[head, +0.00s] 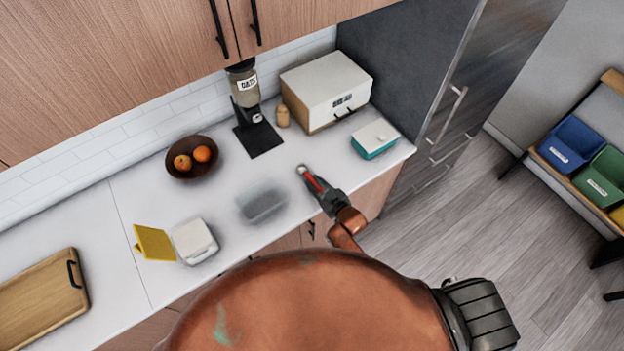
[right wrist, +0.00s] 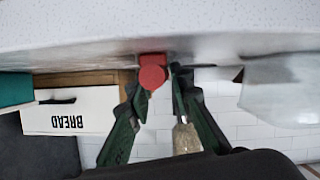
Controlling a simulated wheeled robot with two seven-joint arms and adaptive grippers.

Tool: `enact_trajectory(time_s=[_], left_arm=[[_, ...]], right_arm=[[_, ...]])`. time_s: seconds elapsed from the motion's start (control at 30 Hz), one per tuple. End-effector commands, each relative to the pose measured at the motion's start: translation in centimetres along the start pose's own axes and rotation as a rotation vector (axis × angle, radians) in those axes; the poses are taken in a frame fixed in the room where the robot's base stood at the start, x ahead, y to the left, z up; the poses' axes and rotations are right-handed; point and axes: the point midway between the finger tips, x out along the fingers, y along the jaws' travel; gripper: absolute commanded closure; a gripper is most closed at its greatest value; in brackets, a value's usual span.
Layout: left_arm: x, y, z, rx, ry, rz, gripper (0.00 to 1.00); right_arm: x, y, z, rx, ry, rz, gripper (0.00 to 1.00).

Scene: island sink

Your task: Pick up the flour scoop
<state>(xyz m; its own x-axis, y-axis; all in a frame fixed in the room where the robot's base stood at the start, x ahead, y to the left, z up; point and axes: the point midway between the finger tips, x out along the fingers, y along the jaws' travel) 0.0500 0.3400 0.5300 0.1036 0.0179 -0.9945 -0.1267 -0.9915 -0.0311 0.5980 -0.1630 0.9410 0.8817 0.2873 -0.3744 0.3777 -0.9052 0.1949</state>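The flour scoop (head: 313,180) has a red handle and a pale metal head. It is at the counter's right part, its head pointing up and left in the head view. My right gripper (head: 324,192) is at the handle's near end. In the right wrist view, which is upside down, the round red handle end (right wrist: 152,77) lies close between the two dark fingers of my right gripper (right wrist: 155,88). It is low by the white counter; whether the fingers press on it is unclear. The scoop's head is hidden there. My left gripper is not seen.
A translucent bin (head: 262,203) stands left of the scoop. A black dispenser (head: 258,137), a white bread box (head: 327,88), a teal-based box (head: 375,138) and a fruit bowl (head: 192,161) stand behind. An open white container (head: 194,240) with a yellow lid is further left.

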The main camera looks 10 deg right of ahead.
Motion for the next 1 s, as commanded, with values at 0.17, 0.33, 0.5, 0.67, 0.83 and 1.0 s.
enact_trajectory(time_s=[0.17,0.33,0.5,0.67,0.83,1.0], left_arm=[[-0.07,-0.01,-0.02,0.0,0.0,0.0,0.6],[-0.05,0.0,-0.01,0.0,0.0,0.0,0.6],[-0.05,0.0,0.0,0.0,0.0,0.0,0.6],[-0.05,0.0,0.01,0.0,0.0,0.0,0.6],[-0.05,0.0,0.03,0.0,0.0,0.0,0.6],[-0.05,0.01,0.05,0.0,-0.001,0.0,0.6]], right_arm=[[0.72,0.02,0.11,0.0,-0.002,0.0,0.8],[0.69,0.01,0.12,0.0,-0.002,0.0,0.81],[0.67,0.02,0.12,0.0,-0.002,0.001,0.92],[0.66,0.03,0.13,0.0,-0.002,0.001,1.0],[0.65,0.04,0.11,0.0,-0.001,0.001,1.0],[0.62,0.06,0.01,0.0,-0.001,0.001,1.0]])
